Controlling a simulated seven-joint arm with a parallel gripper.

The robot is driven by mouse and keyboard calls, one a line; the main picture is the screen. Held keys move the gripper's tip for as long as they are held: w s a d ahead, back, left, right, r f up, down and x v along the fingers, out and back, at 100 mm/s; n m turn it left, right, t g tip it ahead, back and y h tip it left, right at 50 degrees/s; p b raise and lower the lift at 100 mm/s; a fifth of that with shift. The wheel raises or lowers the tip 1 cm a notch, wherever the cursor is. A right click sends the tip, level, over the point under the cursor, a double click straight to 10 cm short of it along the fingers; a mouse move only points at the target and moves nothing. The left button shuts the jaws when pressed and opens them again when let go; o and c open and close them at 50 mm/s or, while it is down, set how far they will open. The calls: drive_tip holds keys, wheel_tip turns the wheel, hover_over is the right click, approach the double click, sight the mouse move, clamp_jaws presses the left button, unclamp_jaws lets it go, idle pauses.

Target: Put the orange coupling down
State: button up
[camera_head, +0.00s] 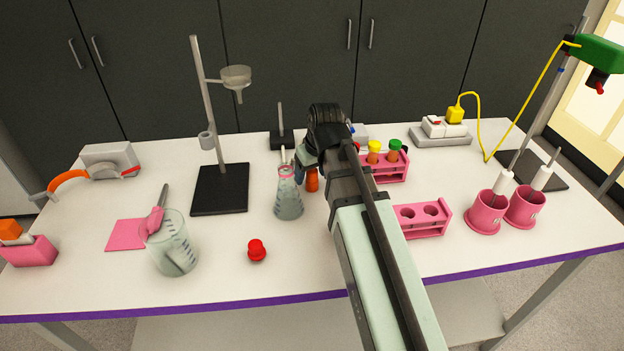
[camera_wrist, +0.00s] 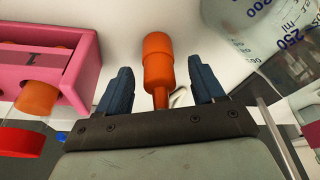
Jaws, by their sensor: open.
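The orange coupling (camera_head: 312,181) stands on the white table just right of the conical flask, partly hidden by my gripper in the head view. In the wrist view the coupling (camera_wrist: 158,62) has a wide body and a narrow stem, and it lies between the two dark blue fingers. My gripper (camera_head: 304,164) is open. In the wrist view my gripper (camera_wrist: 159,72) shows a gap between each finger and the coupling.
The flask (camera_head: 289,196) stands close on the left. A pink tube rack (camera_head: 392,172) with capped tubes is close on the right, and another pink rack (camera_head: 425,218) is nearer the front. A red stopper (camera_head: 257,251) lies on clear table at the front.

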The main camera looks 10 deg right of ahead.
drive_tip(key=shift+w+f, duration=0.15)
drive_tip(key=shift+f, duration=0.45)
drive_tip(key=shift+c, duration=0.3)
drive_tip(key=c, duration=1.2)
drive_tip(key=shift+r, duration=0.15)
